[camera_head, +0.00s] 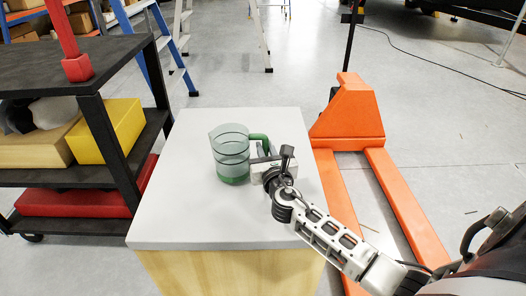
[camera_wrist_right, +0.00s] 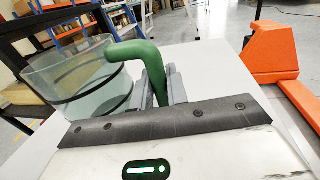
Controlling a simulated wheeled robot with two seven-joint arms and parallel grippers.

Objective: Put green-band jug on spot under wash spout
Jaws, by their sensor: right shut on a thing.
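The jug (camera_head: 231,154) is clear with a green handle, dark bands and a green band at its base. It stands upright on, or just above, the pale top of a wooden cabinet (camera_head: 185,222); I cannot tell if it touches. My right gripper (camera_head: 262,155) is shut on the green handle at the jug's right side. In the right wrist view the jug (camera_wrist_right: 75,80) is at the left, its handle (camera_wrist_right: 145,55) between the fingers (camera_wrist_right: 165,92). My left gripper is not in view. No wash spout or marked spot can be made out.
A black shelf cart (camera_head: 125,150) with a yellow box (camera_head: 105,130) and a red case (camera_head: 75,203) stands close at the left. An orange pallet jack (camera_head: 348,115) stands at the right. Ladders (camera_head: 170,50) are behind. The cabinet top around the jug is bare.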

